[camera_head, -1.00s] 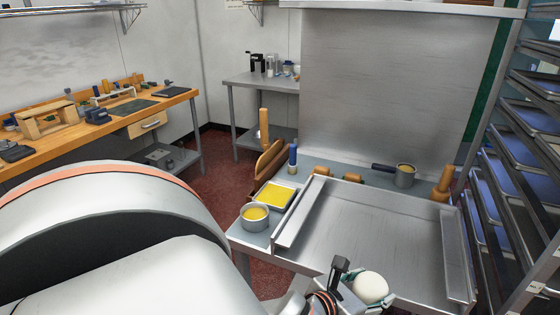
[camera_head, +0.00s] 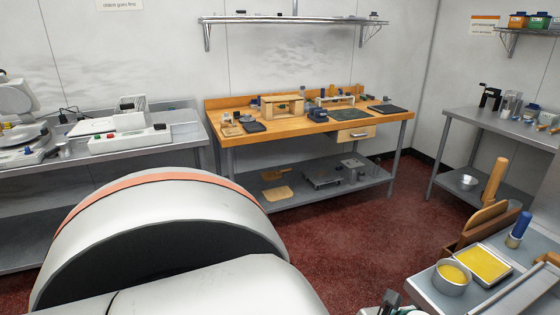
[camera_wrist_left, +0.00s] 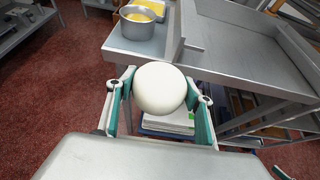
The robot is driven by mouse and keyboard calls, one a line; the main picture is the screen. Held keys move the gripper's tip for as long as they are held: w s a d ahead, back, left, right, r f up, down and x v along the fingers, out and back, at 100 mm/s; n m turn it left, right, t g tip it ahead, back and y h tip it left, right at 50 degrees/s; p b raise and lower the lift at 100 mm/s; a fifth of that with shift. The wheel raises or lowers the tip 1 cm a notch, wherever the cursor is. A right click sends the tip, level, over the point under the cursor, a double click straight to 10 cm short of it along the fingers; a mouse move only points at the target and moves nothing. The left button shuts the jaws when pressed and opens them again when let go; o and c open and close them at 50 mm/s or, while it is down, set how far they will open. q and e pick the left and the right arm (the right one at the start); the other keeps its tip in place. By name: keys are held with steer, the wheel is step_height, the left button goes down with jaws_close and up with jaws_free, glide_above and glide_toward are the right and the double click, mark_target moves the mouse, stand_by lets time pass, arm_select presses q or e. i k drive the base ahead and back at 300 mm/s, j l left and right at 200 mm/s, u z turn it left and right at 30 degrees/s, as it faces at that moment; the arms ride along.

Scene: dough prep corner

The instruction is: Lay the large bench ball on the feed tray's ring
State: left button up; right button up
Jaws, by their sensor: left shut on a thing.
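The large bench ball (camera_wrist_left: 160,88) is a smooth, off-white dough ball in the left wrist view. My left gripper (camera_wrist_left: 158,96) is shut on it, with a green-lined finger on each side. The ball is held in the air in front of the steel bench, over the floor and a lower shelf. In the head view only the top of my left gripper (camera_head: 392,302) shows at the bottom edge.
A steel bench with a raised-edge pan (camera_wrist_left: 232,45) stands close beyond the ball. A pot of yellow contents (camera_head: 452,279) and a yellow-filled tray (camera_head: 485,264) sit on its left end. A wooden workbench (camera_head: 300,122) stands at the back; red floor (camera_head: 350,225) between is clear.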

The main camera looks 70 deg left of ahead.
mark_target(100, 124)
steer(key=j+u, duration=0.3)
steer(key=u, duration=0.15)
steer(key=j+u, duration=0.6)
steer(key=j, duration=0.2)
steer(key=i+j+u, duration=0.1)
steer(key=j+u, duration=0.15)
steer(key=i+j+u, duration=0.2)
steer(key=j, duration=0.3)
steer(key=j+u, duration=0.25)
steer(key=j, duration=0.15)
steer(key=i+j, duration=0.15)
steer(key=j, duration=0.25)
steer(key=i+j, duration=0.2)
steer(key=j, duration=0.15)
steer(key=i+j+u, duration=0.1)
steer(key=j, duration=0.3)
steer(key=i+j, duration=0.25)
steer(key=j, duration=0.15)
steer(key=i+j, duration=0.2)
steer(key=j, duration=0.15)
steer(key=i+j+u, duration=0.1)
steer(key=j, duration=0.3)
steer(key=i, duration=0.05)
